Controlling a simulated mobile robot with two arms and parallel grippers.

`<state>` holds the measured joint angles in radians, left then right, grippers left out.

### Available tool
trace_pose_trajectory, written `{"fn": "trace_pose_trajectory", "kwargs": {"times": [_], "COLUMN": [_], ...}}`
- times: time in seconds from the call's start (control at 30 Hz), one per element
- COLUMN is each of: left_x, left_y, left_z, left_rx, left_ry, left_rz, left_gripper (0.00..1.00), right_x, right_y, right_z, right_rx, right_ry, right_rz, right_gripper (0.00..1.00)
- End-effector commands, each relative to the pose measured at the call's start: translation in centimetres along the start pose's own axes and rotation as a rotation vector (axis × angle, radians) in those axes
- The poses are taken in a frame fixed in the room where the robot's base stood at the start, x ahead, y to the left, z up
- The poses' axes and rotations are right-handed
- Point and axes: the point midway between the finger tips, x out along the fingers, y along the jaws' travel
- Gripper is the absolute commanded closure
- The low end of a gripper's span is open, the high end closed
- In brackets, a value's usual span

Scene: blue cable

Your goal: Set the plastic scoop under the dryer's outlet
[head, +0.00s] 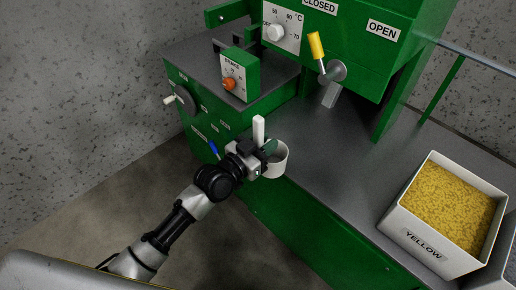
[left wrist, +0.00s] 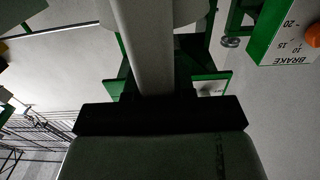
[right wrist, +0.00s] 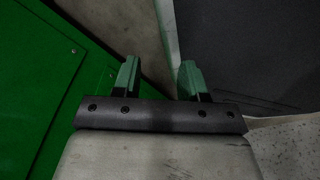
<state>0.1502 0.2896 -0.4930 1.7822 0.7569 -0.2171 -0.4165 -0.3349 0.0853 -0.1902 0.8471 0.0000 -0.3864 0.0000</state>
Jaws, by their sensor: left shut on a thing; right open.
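The white plastic scoop (head: 277,162) has a round cup and an upright pale handle (head: 258,130). My left gripper (head: 264,151) is shut on the handle and holds the scoop near the front edge of the grey bench top. In the left wrist view the handle (left wrist: 150,50) runs between the fingers. The dryer's outlet is a grey spout (head: 331,95) under the green dryer housing (head: 350,50), up and to the right of the scoop, apart from it. My right gripper (right wrist: 160,78) is open and empty in the right wrist view, and is outside the head view.
A white box of yellow grain labelled YELLOW (head: 420,240) stands at the right on the bench (head: 340,170). A yellow-handled lever (head: 316,45) is at the outlet. A brake box with an orange knob (head: 240,75) stands left. The bench below the outlet is clear.

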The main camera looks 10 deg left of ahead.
Motion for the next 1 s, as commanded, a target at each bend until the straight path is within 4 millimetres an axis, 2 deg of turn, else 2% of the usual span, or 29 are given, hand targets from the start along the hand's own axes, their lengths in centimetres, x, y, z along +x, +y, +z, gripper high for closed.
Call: {"fn": "trace_pose_trajectory", "kwargs": {"times": [0.47, 1.0], "left_x": [4.0, 7.9], "left_y": [0.0, 0.0], "left_z": [0.6, 1.1], "left_rx": [-0.001, -0.002], "left_ry": [0.002, 0.002], "left_rz": [-0.001, 0.0], "left_gripper": [1.0, 1.0], "right_x": [-1.5, -4.8], "right_y": [0.1, 0.4], "right_z": [-5.2, -10.0], "right_rx": [0.007, 0.015], "right_ry": [0.033, 0.065], "right_rz": [0.002, 0.006], "right_gripper": [0.57, 0.57]}}
